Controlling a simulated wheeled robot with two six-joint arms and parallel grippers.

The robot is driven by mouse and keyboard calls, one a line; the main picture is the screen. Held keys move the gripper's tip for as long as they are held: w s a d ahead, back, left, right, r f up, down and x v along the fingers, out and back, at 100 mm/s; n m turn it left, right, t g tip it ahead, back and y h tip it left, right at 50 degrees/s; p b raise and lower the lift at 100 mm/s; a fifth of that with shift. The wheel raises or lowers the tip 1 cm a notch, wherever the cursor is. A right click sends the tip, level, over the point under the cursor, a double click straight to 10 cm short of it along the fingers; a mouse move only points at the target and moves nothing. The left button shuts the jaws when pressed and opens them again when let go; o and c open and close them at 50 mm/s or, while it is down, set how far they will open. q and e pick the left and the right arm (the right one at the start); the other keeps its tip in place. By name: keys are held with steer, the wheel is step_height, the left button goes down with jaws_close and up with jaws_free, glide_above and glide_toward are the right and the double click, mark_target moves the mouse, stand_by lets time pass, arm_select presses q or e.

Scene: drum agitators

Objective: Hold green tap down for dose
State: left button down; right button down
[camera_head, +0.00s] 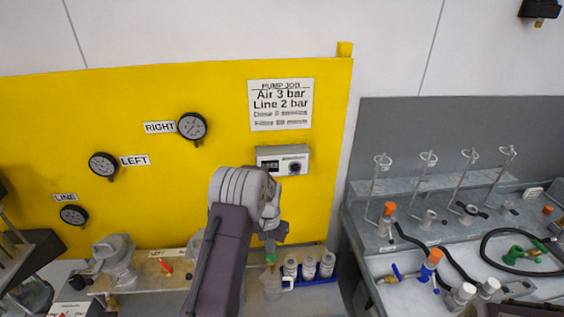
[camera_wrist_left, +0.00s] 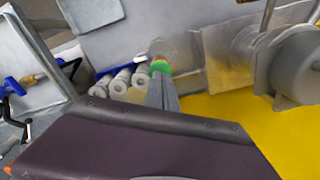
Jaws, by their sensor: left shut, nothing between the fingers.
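The green tap (camera_head: 270,258) shows as a small green piece above a clear jug (camera_head: 271,285) on the bench, largely behind my left arm in the head view. My left gripper (camera_head: 271,246) is shut and empty, pointing down with its fingertips right at the tap. In the left wrist view the green tap (camera_wrist_left: 160,68) lies just beyond the tips of the shut fingers (camera_wrist_left: 160,88). I cannot tell whether they touch it or whether the tap is pressed down. My right gripper is not in view.
A blue rack (camera_head: 318,280) with white-capped bottles stands just right of the jug. A yellow panel (camera_head: 220,100) behind carries gauges and a small timer box (camera_head: 283,161). A grey bench (camera_head: 440,245) with glass tubes and hoses is at the right.

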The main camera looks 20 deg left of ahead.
arm_select(q)
steer(key=shift+f+b, duration=0.8)
steer(key=shift+f, duration=0.5)
steer(key=shift+s, duration=0.1)
stand_by(6.6)
